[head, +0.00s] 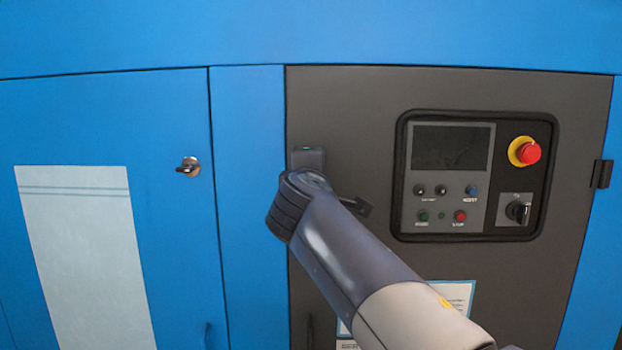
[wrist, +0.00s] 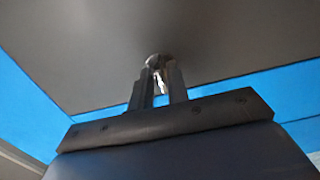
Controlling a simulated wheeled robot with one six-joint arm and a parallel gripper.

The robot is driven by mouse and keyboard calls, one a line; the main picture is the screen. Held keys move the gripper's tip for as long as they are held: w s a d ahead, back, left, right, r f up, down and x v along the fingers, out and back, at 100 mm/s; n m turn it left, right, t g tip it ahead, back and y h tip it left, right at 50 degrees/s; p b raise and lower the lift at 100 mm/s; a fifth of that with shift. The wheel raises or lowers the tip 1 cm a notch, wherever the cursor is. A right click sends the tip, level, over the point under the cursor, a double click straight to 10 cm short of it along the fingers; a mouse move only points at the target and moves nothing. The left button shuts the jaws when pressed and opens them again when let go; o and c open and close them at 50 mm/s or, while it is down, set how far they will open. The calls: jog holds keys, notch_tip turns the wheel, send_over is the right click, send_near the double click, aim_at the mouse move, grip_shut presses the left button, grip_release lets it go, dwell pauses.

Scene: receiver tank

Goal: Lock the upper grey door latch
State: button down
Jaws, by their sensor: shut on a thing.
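The grey door (head: 360,100) is closed in the head view, with its left edge beside a blue panel. The upper grey door latch (wrist: 155,62) shows in the wrist view as a small shiny metal piece on the dark door face. My gripper (wrist: 159,72) is shut on it, with a dark finger on either side. The fingers partly cover the latch, and I cannot tell its turn angle. In the head view my arm reaches up to the upper left part of the grey door and hides the latch and the fingertips.
Right of my arm is a control panel (head: 476,175) with a screen, buttons and a red emergency stop (head: 528,152). A blue door (head: 100,120) on the left has its own metal latch (head: 188,166) and a pale sheet (head: 85,250). A black hinge (head: 602,173) is at the right.

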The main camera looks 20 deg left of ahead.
dwell(0.4)
jog(key=c, duration=1.5)
grip_release()
jog(key=shift+c, duration=0.2)
jog(key=shift+s, duration=0.1)
jog(key=b+v, duration=0.1)
jog(key=v, duration=0.9)
jog(key=shift+s+d, duration=0.2)
jog(key=shift+s, duration=0.1)
jog(key=shift+w, duration=0.1)
jog(key=p+x, duration=0.1)
jog(key=x, duration=0.9)
jog(key=shift+w+a, duration=0.2)
jog(key=shift+w, duration=0.1)
